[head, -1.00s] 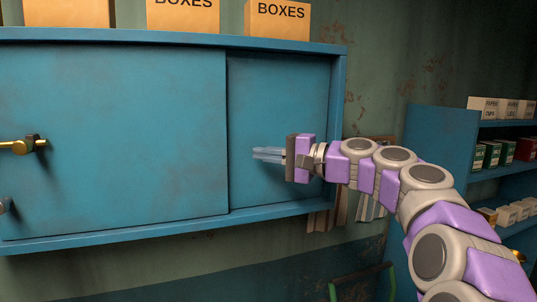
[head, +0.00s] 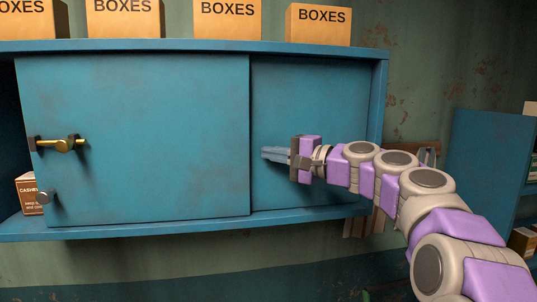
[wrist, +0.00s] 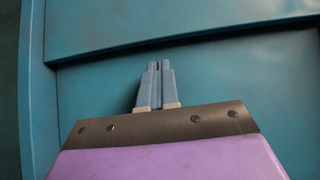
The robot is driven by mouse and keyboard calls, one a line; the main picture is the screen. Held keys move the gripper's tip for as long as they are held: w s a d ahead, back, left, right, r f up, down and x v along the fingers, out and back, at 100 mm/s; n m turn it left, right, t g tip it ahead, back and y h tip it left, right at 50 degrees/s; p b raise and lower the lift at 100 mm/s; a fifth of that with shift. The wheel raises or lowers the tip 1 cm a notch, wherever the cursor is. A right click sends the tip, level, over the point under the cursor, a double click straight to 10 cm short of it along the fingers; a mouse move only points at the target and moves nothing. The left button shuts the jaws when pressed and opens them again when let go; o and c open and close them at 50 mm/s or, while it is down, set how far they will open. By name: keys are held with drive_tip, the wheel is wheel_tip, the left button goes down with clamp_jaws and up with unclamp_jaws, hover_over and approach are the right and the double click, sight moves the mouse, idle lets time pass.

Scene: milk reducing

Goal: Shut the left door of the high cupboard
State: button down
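The high cupboard (head: 300,221) is blue, with two sliding doors. The left door (head: 150,140) is in front and has a brass handle (head: 62,145) near its left edge. It stands partly over the right door (head: 310,100), with a dark gap at the cupboard's left end. My gripper (head: 264,154) is in front of the right door, just right of the left door's right edge. Its fingers point left and lie together with nothing between them. In the wrist view the fingers (wrist: 158,70) are also side by side, in front of blue panels. Whether they touch is unclear.
Several boxes (head: 124,18) stand on top of the cupboard. A small brown carton (head: 29,194) shows inside the gap at the left. A blue shelf unit (head: 485,160) stands at the right.

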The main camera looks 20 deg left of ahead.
drive_tip(key=w+d, duration=0.1)
drive_tip(key=d, duration=0.2)
drive_tip(key=b, duration=0.2)
approach(195, 153)
drive_tip(key=x, duration=0.3)
drive_tip(key=w+x, duration=0.1)
drive_tip(key=x, duration=0.2)
drive_tip(key=shift+w+f, duration=0.2)
drive_tip(key=shift+w, duration=0.05)
drive_tip(key=shift+s+a+r, duration=0.1)
drive_tip(key=shift+s+a, duration=0.55)
drive_tip(key=shift+a, duration=0.25)
